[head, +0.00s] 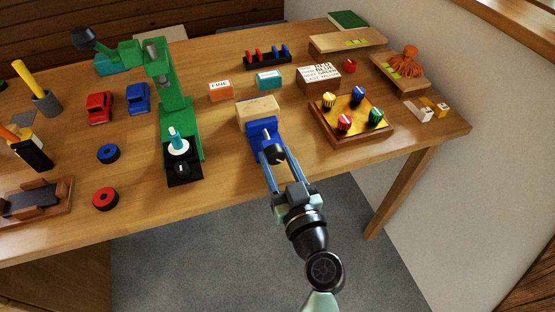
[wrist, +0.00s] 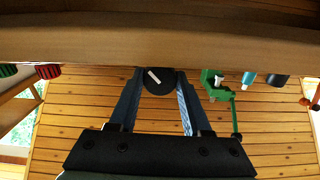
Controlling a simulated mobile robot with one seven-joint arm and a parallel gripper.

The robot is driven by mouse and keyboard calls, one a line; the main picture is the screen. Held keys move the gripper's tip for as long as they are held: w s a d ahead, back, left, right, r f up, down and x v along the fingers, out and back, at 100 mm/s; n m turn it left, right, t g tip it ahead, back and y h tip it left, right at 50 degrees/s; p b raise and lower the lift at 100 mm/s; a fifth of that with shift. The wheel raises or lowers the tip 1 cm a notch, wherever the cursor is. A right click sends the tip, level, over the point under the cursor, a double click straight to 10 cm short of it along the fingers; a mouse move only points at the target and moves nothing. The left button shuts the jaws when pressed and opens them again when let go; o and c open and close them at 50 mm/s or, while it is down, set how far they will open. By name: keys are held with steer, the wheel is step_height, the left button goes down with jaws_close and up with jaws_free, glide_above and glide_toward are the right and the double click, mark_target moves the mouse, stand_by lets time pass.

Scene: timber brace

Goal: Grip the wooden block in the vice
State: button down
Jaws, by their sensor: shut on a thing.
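The blue vice (head: 263,138) stands at the table's front edge in the head view. The pale wooden block (head: 258,109) sits at its top and back; I cannot tell whether the jaws press on it. A round black handle (head: 273,153) with a white mark is on the vice's front, and it also shows in the wrist view (wrist: 158,84). My gripper (head: 271,158) reaches up from the front, its two blue-grey fingers on either side of the handle and shut on it. The block is out of sight in the wrist view.
The green machine (head: 180,110) stands left of the vice. A board with coloured knobs (head: 350,115) lies to the right. Orange (head: 220,92) and teal (head: 268,80) boxes are behind. The table's front edge (head: 225,179) runs below the vice.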

steer(key=shift+c, duration=1.8)
jaws_free()
steer(key=shift+s, duration=0.1)
steer(key=b+v, duration=0.1)
steer(key=v, duration=1.2)
steer(key=shift+b, duration=0.35)
